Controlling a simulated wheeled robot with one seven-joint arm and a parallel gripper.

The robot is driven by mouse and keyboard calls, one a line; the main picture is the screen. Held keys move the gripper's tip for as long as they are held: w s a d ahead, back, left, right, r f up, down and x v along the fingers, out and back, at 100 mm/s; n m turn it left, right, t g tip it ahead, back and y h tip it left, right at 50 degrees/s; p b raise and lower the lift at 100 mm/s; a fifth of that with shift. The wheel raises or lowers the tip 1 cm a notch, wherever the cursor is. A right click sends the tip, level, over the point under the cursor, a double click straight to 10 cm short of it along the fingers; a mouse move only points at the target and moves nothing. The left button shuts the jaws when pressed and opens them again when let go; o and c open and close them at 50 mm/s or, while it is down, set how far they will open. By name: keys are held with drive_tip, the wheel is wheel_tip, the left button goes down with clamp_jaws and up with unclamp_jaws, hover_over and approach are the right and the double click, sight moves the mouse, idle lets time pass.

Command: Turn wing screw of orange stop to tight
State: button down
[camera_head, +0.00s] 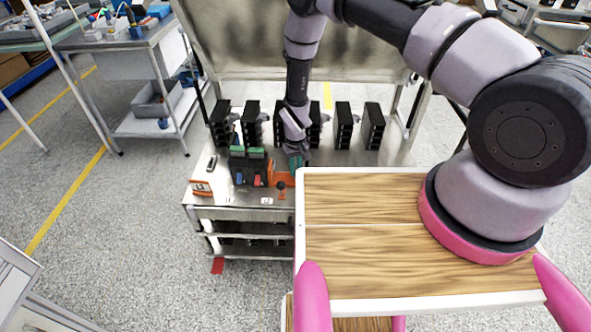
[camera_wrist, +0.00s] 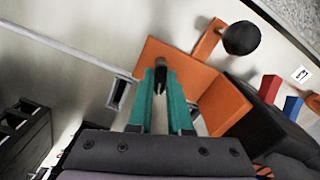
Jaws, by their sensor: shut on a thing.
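The orange stop (camera_head: 284,175) is on the metal bench top beside the dark breaker. In the wrist view the orange stop (camera_wrist: 185,62) is an angled orange piece right at my fingertips. My gripper (camera_wrist: 161,80) has teal fingers, closed together on a small dark wing screw (camera_wrist: 160,65) at the stop. The fingers hide most of the screw, so I cannot tell its angle. In the head view my gripper (camera_head: 296,160) reaches down to the stop from above.
The breaker (camera_head: 238,168) stands left of the stop, with red (camera_wrist: 270,87) and blue (camera_wrist: 292,107) parts. A black ball knob (camera_wrist: 241,38) on an orange arm is close to the stop. Several black modules (camera_head: 343,125) stand in a row behind. An orange-and-white device (camera_head: 210,182) is at left.

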drive_tip(key=shift+m, duration=2.1)
drive_tip(key=c, duration=0.8)
unclamp_jaws()
drive_tip(key=shift+c, duration=0.2)
wheel_tip(320, 180, up, 11)
drive_tip(key=shift+f, duration=0.1)
